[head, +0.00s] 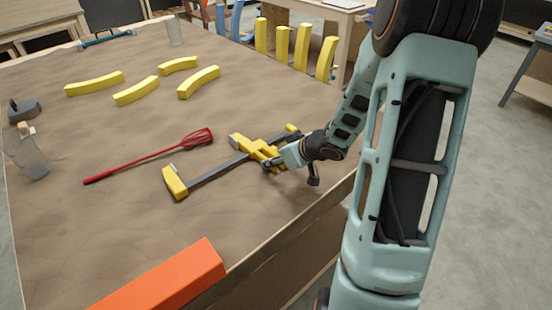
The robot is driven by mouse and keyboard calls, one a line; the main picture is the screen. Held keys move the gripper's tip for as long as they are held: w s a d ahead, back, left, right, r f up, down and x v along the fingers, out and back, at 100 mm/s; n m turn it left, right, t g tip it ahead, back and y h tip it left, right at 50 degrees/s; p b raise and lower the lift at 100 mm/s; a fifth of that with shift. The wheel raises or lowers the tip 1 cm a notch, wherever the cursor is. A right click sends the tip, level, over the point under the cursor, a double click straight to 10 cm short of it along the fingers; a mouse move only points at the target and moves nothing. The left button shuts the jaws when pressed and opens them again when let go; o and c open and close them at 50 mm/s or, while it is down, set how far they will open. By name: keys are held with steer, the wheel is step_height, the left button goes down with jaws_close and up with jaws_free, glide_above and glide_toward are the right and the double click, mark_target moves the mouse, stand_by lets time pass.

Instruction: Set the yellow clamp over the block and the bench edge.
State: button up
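The yellow clamp (174,183) has a dark bar and lies on or just above the brown bench top (110,215), right of centre. One yellow jaw points to the lower left; the larger yellow part is at the upper right. My gripper (273,161) is at that larger part, its fingers overlapping it. The view is too small to show whether the fingers are closed on it. An orange block (165,278) lies at the front, beside the bench edge (285,233), apart from the clamp. Its lower end is cut off by the frame.
A red slotted tool (150,157) lies left of the clamp. Several curved yellow pieces (95,83) lie farther back. Upright yellow pieces (282,46) stand at the far edge. A clear container (28,158) stands at left. The bench between the red tool and orange block is clear.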

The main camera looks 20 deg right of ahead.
jaws_close()
step_height(320, 180, up, 5)
steer(key=p, duration=0.5)
steer(key=shift+p, duration=0.4)
steer(key=shift+w, duration=0.1)
